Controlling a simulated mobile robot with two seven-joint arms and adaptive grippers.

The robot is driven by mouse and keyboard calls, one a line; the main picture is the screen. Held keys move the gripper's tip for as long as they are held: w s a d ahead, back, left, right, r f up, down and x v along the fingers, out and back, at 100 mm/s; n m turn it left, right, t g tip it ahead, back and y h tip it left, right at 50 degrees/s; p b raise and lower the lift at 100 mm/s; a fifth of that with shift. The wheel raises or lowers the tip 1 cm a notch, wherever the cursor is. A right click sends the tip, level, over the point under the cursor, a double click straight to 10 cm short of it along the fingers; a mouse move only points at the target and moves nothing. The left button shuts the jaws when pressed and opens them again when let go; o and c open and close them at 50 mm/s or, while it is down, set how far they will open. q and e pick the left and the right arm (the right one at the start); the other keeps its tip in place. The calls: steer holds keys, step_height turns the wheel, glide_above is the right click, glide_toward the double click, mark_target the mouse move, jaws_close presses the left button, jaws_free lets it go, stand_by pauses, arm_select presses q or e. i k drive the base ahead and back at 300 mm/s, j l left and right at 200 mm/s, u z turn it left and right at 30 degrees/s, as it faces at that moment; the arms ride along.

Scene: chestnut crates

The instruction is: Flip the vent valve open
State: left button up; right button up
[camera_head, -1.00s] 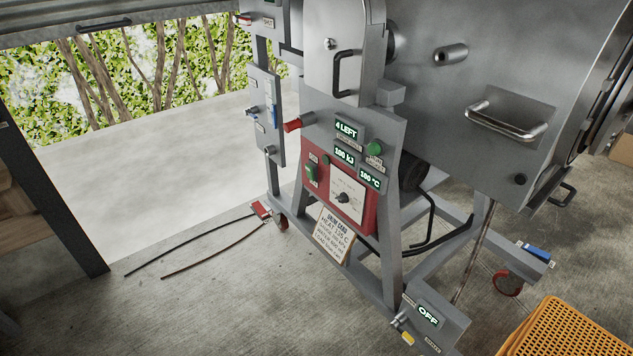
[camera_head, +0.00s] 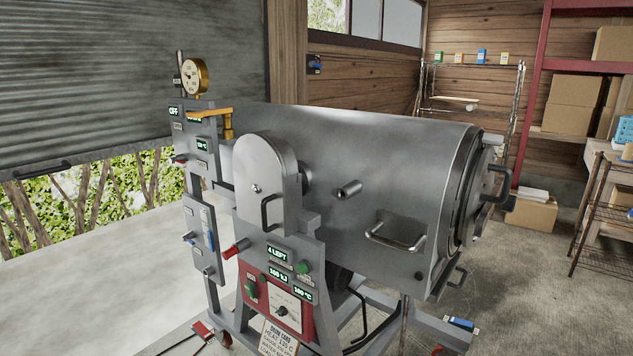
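A large grey steel drum machine (camera_head: 370,170) stands in the middle of the head view. On the post at its upper left is a yellow lever handle (camera_head: 208,112), lying roughly level beside a short yellow upright pipe (camera_head: 228,125). A round brass gauge (camera_head: 195,77) stands above it. A small display reading OFF (camera_head: 173,111) is left of the lever. Small red-tipped (camera_head: 180,160) and blue (camera_head: 208,215) fittings sit lower on the post. The labels are too small to read, so I cannot tell which fitting is the vent valve. Neither gripper is in view.
A half-raised shutter (camera_head: 90,80) opens at left. A wire rack (camera_head: 600,215) and shelves stand at right. Open floor lies left of the machine.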

mark_target(179, 164)
steer(key=i+j, duration=0.25)
steer(key=j, duration=0.15)
steer(key=i+j, duration=0.2)
steer(key=j, duration=0.2)
steer(key=i+j, duration=0.25)
steer(key=j, duration=0.15)
steer(key=i+j, duration=0.25)
steer(key=j, duration=0.15)
steer(key=i+j, duration=0.2)
steer(key=j, duration=0.2)
